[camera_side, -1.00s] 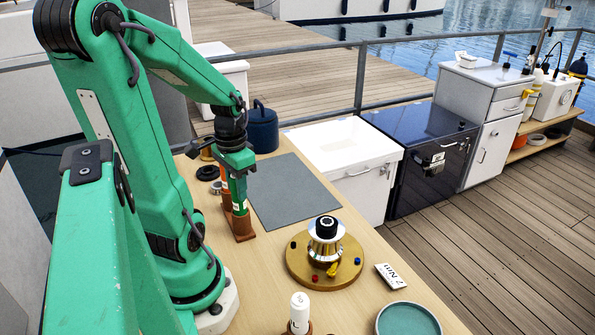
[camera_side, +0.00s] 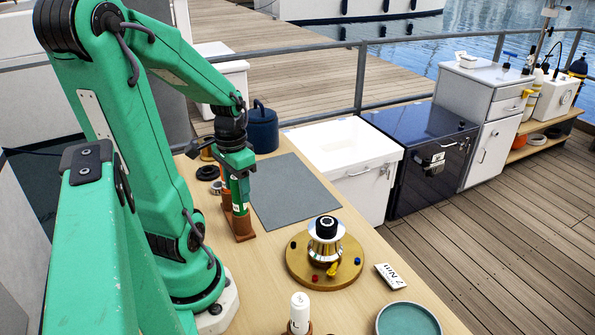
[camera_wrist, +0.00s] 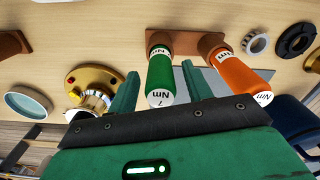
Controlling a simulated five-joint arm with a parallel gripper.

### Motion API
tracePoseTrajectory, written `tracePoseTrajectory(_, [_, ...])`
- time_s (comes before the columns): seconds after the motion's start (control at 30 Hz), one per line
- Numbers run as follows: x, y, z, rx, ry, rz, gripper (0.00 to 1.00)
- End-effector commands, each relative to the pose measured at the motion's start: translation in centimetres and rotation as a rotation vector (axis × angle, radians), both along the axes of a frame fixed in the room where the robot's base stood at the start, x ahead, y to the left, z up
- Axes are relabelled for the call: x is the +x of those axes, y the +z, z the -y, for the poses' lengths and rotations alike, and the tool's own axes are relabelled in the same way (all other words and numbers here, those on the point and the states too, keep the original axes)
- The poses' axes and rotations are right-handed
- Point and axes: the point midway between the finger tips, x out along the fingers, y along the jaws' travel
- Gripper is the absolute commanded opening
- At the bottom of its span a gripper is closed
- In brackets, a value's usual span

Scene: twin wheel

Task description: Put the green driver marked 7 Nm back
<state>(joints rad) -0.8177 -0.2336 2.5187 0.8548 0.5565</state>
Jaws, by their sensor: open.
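The green driver (camera_wrist: 160,78), with a white end marked 7 Nm, stands in a brown holder (camera_wrist: 185,42) in the wrist view. My gripper (camera_wrist: 160,70) is open, with one finger on each side of this driver. In the side view my gripper (camera_side: 238,182) is low over the brown holder (camera_side: 243,231), and its fingers partly hide the green driver. An orange driver (camera_wrist: 240,74) marked Nm stands beside the green one in the same holder, just outside my right finger in the wrist view. Whether a finger touches either driver cannot be told.
A brass disc (camera_side: 297,267) with a silver winch drum (camera_side: 325,247), a white 7 Nm card (camera_side: 389,276), a teal round dish (camera_side: 408,319) and a white-capped driver (camera_side: 300,312) stand nearer the camera. A bare grey mat (camera_side: 290,192) and a blue pot (camera_side: 262,128) lie beyond.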

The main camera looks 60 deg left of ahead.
Motion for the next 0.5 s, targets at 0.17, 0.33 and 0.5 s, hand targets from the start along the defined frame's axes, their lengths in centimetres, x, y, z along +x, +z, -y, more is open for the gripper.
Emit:
tracePoseTrajectory(0.17, [0.0, 1.2, -0.1, 0.002, 0.0, 0.001, 0.5])
tracePoseTrajectory(0.33, [0.1, 3.3, -0.1, 0.004, 0.0, 0.004, 0.5])
tracePoseTrajectory(0.5, [0.1, 5.9, -0.1, 0.004, 0.0, 0.004, 0.5])
